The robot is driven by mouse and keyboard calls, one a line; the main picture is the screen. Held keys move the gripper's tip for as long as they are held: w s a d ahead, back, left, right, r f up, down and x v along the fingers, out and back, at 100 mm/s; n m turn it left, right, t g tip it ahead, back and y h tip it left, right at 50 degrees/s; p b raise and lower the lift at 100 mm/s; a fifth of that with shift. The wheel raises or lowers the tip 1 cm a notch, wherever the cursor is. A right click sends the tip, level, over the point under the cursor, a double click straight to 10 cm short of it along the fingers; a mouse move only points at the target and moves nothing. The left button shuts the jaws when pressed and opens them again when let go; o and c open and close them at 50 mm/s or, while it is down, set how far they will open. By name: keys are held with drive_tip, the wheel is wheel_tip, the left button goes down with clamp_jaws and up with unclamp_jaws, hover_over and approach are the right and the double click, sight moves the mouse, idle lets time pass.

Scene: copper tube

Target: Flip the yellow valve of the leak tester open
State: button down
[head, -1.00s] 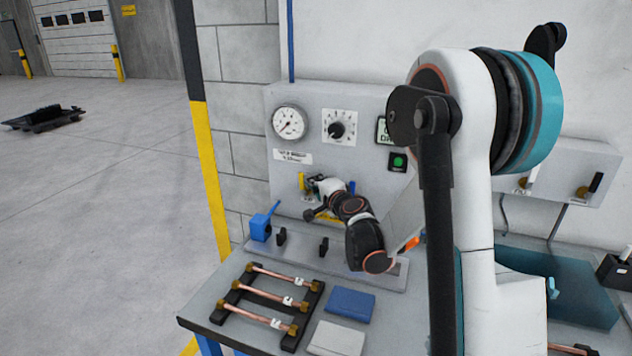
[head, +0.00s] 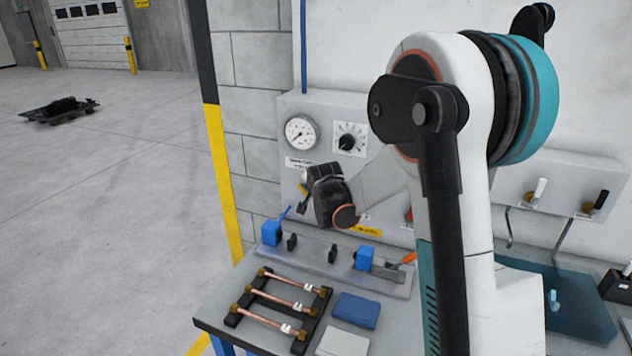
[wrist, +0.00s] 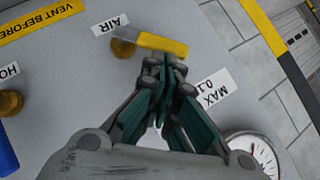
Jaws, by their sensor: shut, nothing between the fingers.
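The yellow valve lever (wrist: 162,43) sits on a brass body (wrist: 123,48) beside the AIR label (wrist: 112,24). In the wrist view it runs right from the body and slopes slightly down. In the head view only a small yellow strip of the lever (head: 300,188) shows, leaning to the upper left. My gripper (wrist: 166,64) is shut and empty. Its fingertips are right at the lever's lower edge in the wrist view; whether they touch it I cannot tell. In the head view my wrist hides most of the gripper.
The panel carries a gauge (head: 301,132), a knob (head: 348,141) and a yellow vent label (head: 366,231). Below are blue clamps (head: 271,233) on a bench fixture. A black rack (head: 282,307) holds copper tubes. A blue block (head: 357,310) lies beside it.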

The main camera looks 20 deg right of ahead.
drive_tip(key=w+a+n+g+h, duration=0.1)
drive_tip(key=w+a+f+n+g+h, duration=0.1)
drive_tip(key=g, duration=0.1)
drive_tip(key=w+n+g+h, duration=0.1)
drive_tip(key=shift+a+f+p, duration=0.4)
drive_tip(key=shift+a+f, duration=0.1)
drive_tip(key=shift+f, duration=0.1)
drive_tip(key=shift+w+a, duration=0.1)
idle(0.3)
wheel_tip(320, 180, up, 5)
drive_tip(key=p, duration=0.3)
hover_over(298, 187)
drive_tip(key=a+p+v, duration=0.1)
drive_tip(key=v, duration=0.8)
drive_tip(key=shift+s+f, duration=0.15)
drive_tip(key=shift+s, duration=0.05)
